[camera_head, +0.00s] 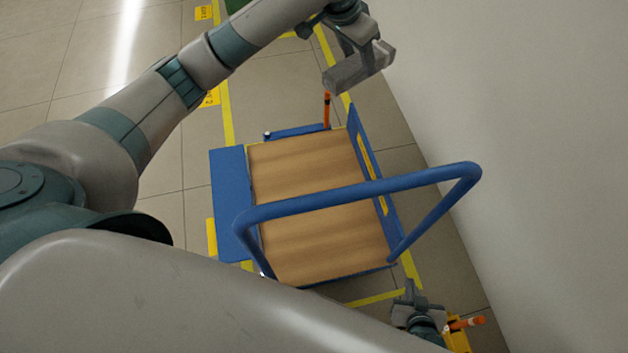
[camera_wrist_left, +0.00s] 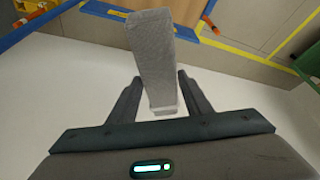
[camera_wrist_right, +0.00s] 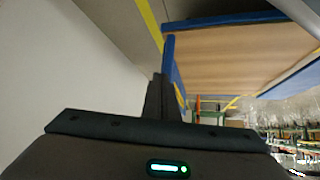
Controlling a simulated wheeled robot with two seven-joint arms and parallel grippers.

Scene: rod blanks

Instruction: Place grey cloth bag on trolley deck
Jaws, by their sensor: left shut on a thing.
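The grey cloth bag (camera_head: 350,73) is a long, narrow bundle held in the air beyond the far right corner of the trolley. My left gripper (camera_head: 362,56) is shut on it. In the left wrist view the bag (camera_wrist_left: 153,50) stands lengthwise between the two fingers (camera_wrist_left: 158,100) and sticks out past them. The trolley deck (camera_head: 310,200) is bare brown wood with a blue frame, and its wood also shows in the right wrist view (camera_wrist_right: 235,52). My right gripper (camera_head: 415,298) is shut and empty, low beside the near right corner of the trolley.
A blue push handle (camera_head: 350,197) arches over the near part of the deck. Blue side boards (camera_head: 229,205) flank the deck. A white wall (camera_head: 500,120) runs close along the right. An orange post (camera_head: 326,110) stands at the far edge. Yellow tape marks the floor.

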